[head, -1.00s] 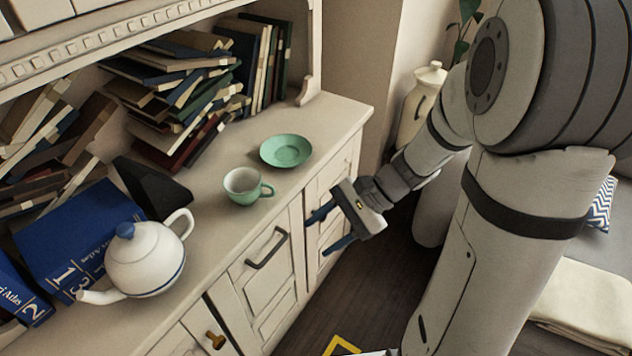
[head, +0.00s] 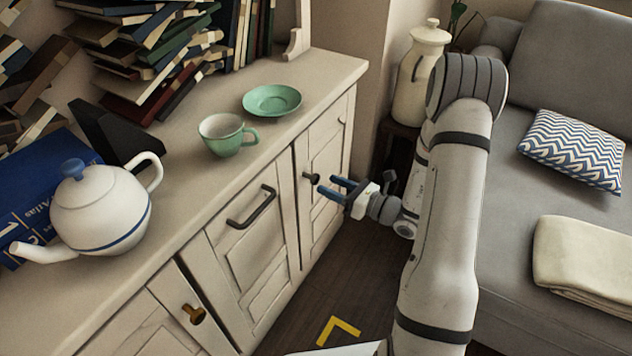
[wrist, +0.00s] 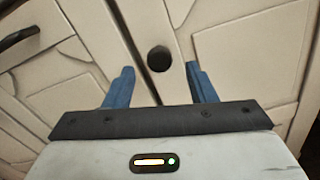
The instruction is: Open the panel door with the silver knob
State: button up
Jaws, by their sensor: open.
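The rightmost panel door (head: 325,165) of the cream cabinet carries a small round knob (head: 311,177) near its left edge. The knob looks dark grey here rather than bright silver. The door looks shut. My gripper (head: 328,186) is open, its two blue fingers pointing at this door, just right of the knob in the head view. In the wrist view, the knob (wrist: 159,58) lies beyond the fingertips, roughly midway between the fingers of my gripper (wrist: 160,68). No contact with the knob is visible.
The door to the left has a black bar handle (head: 252,207); another has a brass knob (head: 193,313). A teapot (head: 100,205), green cup (head: 228,134) and saucer (head: 272,101) stand on the cabinet top. A sofa (head: 500,185) stands right; a yellow corner mark (head: 338,330) lies on the floor.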

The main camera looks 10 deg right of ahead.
aim_at(318, 180)
jog(key=shift+b+x, duration=0.4)
jog(key=shift+x, duration=2.35)
jog(key=shift+c, duration=0.5)
grip_shut()
